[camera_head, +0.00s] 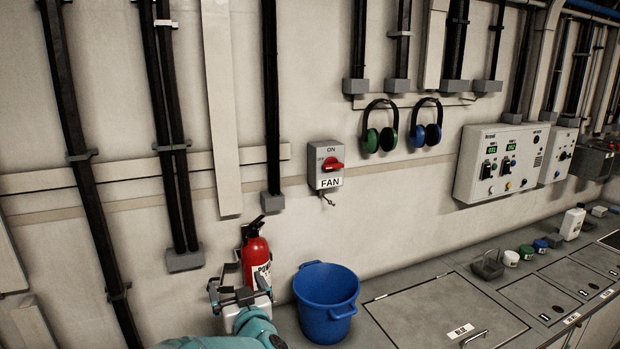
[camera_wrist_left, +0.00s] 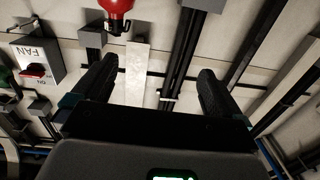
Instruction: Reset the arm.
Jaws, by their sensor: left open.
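My left arm comes in at the bottom of the head view, and its left gripper (camera_head: 240,297) is in front of the red fire extinguisher (camera_head: 256,254), left of the blue bucket (camera_head: 327,302). In the left wrist view the two dark fingers of the left gripper (camera_wrist_left: 158,85) stand wide apart with nothing between them but the wall behind. The fan switch box (camera_head: 327,164) with its red handle is on the wall above the bucket. It also shows tilted over in the left wrist view (camera_wrist_left: 37,62). My right gripper is not in view.
Green and blue ear defenders (camera_head: 380,135) hang on the wall. A control panel (camera_head: 498,162) is at the right. Several small jars, a white bottle (camera_head: 572,222) and a wire basket (camera_head: 487,265) stand on the grey counter (camera_head: 440,310). The counter's front middle is clear.

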